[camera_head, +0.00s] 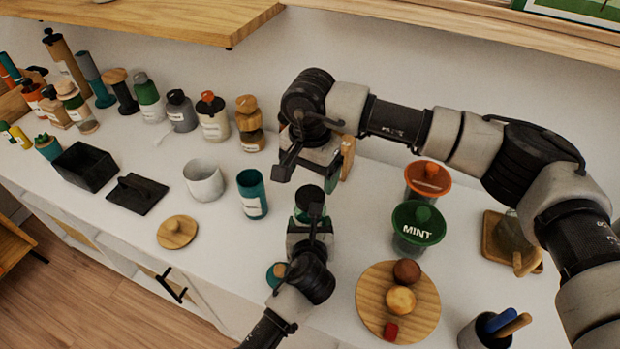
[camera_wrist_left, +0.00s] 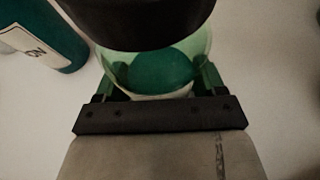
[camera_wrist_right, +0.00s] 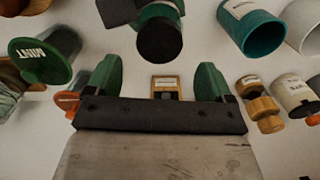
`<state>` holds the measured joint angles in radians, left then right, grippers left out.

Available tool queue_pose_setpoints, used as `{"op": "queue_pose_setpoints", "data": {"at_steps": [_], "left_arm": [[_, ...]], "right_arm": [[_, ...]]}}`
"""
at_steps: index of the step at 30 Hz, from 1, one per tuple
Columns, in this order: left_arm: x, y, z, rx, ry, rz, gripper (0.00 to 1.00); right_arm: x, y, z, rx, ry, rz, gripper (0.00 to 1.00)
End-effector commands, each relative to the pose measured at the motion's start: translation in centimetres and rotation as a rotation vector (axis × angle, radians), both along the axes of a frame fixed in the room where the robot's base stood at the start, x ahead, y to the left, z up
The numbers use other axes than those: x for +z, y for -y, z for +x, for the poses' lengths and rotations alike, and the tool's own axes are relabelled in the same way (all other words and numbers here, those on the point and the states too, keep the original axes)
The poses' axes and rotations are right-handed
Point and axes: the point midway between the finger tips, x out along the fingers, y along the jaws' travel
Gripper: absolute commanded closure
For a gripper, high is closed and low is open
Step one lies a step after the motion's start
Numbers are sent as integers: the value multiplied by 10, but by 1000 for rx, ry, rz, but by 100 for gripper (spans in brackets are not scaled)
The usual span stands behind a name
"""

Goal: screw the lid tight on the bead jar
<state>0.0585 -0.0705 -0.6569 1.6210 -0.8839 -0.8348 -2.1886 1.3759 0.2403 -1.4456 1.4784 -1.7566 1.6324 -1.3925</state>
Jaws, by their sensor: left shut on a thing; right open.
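The bead jar (camera_wrist_left: 150,72) is clear glass with green beads inside, upright on the white counter. Its round black lid (camera_head: 310,194) sits on top of the jar; I cannot tell how tightly. The lid also shows large in the left wrist view (camera_wrist_left: 135,22) and at the top of the right wrist view (camera_wrist_right: 159,40). My left gripper (camera_head: 309,217) is shut on the jar's body, one green-padded finger on each side, below the lid. My right gripper (camera_head: 287,166) is open and empty, above and behind the jar, apart from the lid.
A teal cup (camera_head: 252,195) and a white cup (camera_head: 203,180) stand left of the jar. A green-lidded MINT jar (camera_head: 418,224) and an orange-lidded jar (camera_head: 428,179) stand to the right. A round wooden board (camera_head: 371,294) lies in front right. Several bottles line the back left.

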Motion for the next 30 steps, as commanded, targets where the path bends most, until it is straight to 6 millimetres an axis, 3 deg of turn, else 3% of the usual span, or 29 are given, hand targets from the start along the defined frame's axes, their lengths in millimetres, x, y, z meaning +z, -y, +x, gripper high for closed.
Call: {"op": "queue_pose_setpoints", "data": {"at_steps": [5, 16, 30], "left_arm": [[1, 0, 0, -1, 2, 0, 96], [1, 0, 0, -1, 2, 0, 96], [1, 0, 0, -1, 2, 0, 96]], "right_arm": [[15, 0, 0, 127, 0, 1, 17], [13, 0, -1, 136, -2, 0, 17], [-50, 0, -1, 135, -3, 1, 17]]}}
